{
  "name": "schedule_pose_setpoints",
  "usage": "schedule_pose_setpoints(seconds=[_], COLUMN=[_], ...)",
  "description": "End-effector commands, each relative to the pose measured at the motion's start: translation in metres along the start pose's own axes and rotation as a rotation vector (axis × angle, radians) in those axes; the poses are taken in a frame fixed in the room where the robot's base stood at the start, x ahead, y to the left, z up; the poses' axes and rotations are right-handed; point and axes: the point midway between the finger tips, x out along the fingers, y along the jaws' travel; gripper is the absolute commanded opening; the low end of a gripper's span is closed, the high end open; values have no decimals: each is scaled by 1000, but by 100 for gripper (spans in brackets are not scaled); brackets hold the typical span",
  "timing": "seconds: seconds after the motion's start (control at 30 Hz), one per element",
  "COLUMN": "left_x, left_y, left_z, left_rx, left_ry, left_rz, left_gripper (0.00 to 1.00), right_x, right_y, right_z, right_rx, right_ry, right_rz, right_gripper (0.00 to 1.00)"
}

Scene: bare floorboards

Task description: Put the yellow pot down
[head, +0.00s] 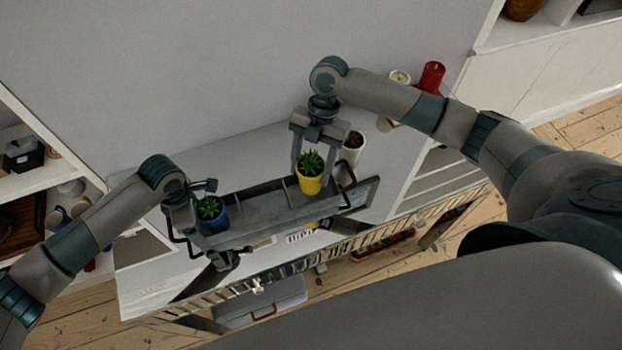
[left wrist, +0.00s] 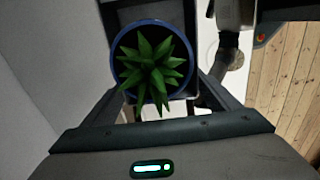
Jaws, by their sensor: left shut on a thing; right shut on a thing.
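The yellow pot (head: 311,183) holds a green succulent and is at the right part of a long grey tray (head: 264,212). My right gripper (head: 315,168) is shut on the yellow pot from above, one finger on each side. I cannot tell whether the pot's base touches the tray. A blue pot (head: 213,222) with a succulent is at the tray's left end. My left gripper (head: 208,212) is shut on the blue pot, which also shows between its fingers in the left wrist view (left wrist: 116,76). The blue pot's lower part is hidden.
The tray has dark end handles and dividers and is over a white cabinet top (head: 145,283). Shelves flank both sides.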

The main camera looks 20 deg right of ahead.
Motion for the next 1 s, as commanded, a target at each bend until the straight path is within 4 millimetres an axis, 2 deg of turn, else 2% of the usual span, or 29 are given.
schedule_pose_setpoints(seconds=[0.13,0.53,0.8,1.0], left_x=[-1,0,-1,-1], left_y=[0,0,0,0], left_z=[0,0,0,0], left_rx=[0,-1,-1,-1], left_ry=[0,0,0,0], left_rz=[1,1,1,1], left_gripper=[48,48,48,48], right_x=[12,16,42,48], right_y=[0,0,0,0], right_z=[5,7,17,20], right_rx=[1,0,1,0], right_ry=[1,0,1,-1], right_rz=[1,1,0,1], right_gripper=[21,21,21,21])
